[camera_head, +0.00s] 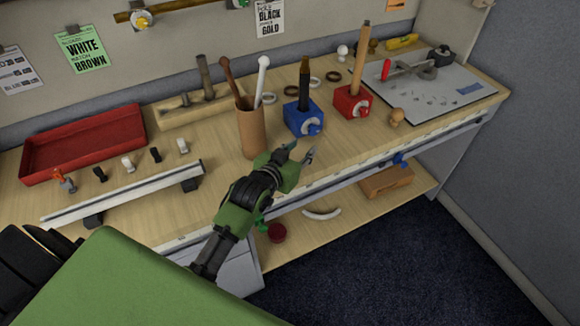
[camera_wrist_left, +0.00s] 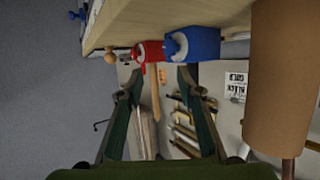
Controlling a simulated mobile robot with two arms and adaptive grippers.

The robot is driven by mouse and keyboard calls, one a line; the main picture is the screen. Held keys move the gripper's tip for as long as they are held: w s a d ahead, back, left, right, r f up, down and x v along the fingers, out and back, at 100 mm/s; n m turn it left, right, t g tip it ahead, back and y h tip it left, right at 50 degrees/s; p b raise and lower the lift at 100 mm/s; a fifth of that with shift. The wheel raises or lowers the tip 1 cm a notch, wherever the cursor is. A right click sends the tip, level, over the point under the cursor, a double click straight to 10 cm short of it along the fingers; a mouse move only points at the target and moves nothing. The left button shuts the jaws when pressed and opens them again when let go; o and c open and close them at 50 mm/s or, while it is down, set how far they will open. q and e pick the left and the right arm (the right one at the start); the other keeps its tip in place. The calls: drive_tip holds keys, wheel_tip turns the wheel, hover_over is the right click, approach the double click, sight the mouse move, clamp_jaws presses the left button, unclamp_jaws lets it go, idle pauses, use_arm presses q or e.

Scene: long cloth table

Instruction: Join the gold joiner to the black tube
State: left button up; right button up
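A black tube (camera_head: 303,99) stands upright in a blue block (camera_head: 303,121) near the table's middle. Its top section (camera_head: 305,67) is dark gold-brown; I cannot tell whether this is the gold joiner seated on it. No separate gold joiner stands out clearly. My left gripper (camera_head: 301,152) is open and empty, in front of and below the blue block, just right of a brown cup. In the left wrist view its fingers (camera_wrist_left: 155,82) are apart, with the blue block (camera_wrist_left: 197,44) beyond them; the black tube is not clear there.
The cup (camera_head: 251,133) holds a brown and a white rod. A red block (camera_head: 351,102) holds an upright wooden rod (camera_head: 359,62). Small rings lie behind the blocks. A red tray (camera_head: 85,143) and several small pegs are at left; a grey board (camera_head: 440,92) is at right.

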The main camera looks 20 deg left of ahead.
use_arm(q)
drive_tip(key=shift+s+a+f+m+h, duration=0.1)
drive_tip(key=shift+s+f+m+h, duration=0.15)
drive_tip(key=shift+s, duration=0.25)
drive_tip(key=shift+s+a+f+m+h, duration=0.1)
drive_tip(key=shift+s+m+h, duration=0.15)
drive_tip(key=shift+s+h, duration=0.15)
drive_tip(key=shift+s+m+h+b, duration=0.45)
drive_tip(key=shift+s+m+h, duration=0.2)
drive_tip(key=shift+s, duration=0.25)
drive_tip(key=shift+s+d+r+m+g+h+b, duration=0.15)
drive_tip(key=shift+s+r+m+g+h, duration=0.15)
drive_tip(key=shift+s+m+h, duration=0.25)
drive_tip(key=shift+s+d+r+m+g+h+b, duration=0.15)
drive_tip(key=shift+s+r+m+h, duration=0.2)
drive_tip(key=shift+s, duration=0.35)
drive_tip(key=shift+s+r+m+g+h+b, duration=0.15)
drive_tip(key=shift+s+r+m+g+h, duration=0.1)
drive_tip(key=shift+s+h, duration=0.35)
